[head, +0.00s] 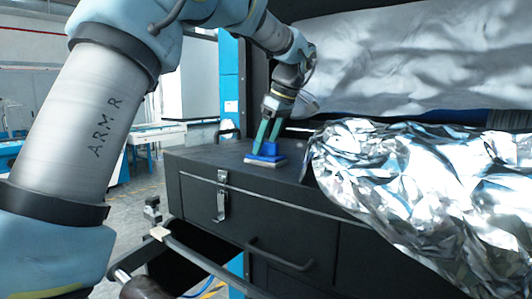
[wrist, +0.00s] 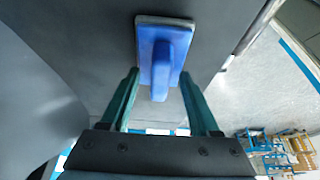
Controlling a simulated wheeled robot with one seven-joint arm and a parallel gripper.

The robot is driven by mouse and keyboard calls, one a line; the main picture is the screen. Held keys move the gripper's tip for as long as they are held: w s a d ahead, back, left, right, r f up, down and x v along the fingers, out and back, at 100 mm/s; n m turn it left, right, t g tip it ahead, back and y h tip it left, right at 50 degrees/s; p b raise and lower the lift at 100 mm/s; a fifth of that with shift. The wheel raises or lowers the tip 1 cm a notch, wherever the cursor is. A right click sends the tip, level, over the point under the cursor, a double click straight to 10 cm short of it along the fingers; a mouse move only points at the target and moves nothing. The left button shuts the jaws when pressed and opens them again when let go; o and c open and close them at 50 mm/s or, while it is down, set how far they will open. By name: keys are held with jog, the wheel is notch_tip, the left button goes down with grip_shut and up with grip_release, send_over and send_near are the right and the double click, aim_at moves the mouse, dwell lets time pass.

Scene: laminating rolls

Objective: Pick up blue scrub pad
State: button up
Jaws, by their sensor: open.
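The blue scrub pad (head: 266,158) lies flat on the dark top of the black cabinet, close to its left end. It has a raised blue handle and a pale layer underneath. My gripper (head: 270,136) points down over it with its green fingers apart. In the wrist view the scrub pad (wrist: 164,45) shows ahead of the fingertips, and its handle reaches down between the two green fingers of my gripper (wrist: 160,85). There is a gap on each side of the handle, and no grip shows.
Crumpled silver foil (head: 410,180) lies over the cabinet to the right of the pad. The black cabinet (head: 195,165) has a latch and a handle in front. The cabinet top left of the pad is clear.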

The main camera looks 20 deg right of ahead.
grip_shut()
dwell(0.5)
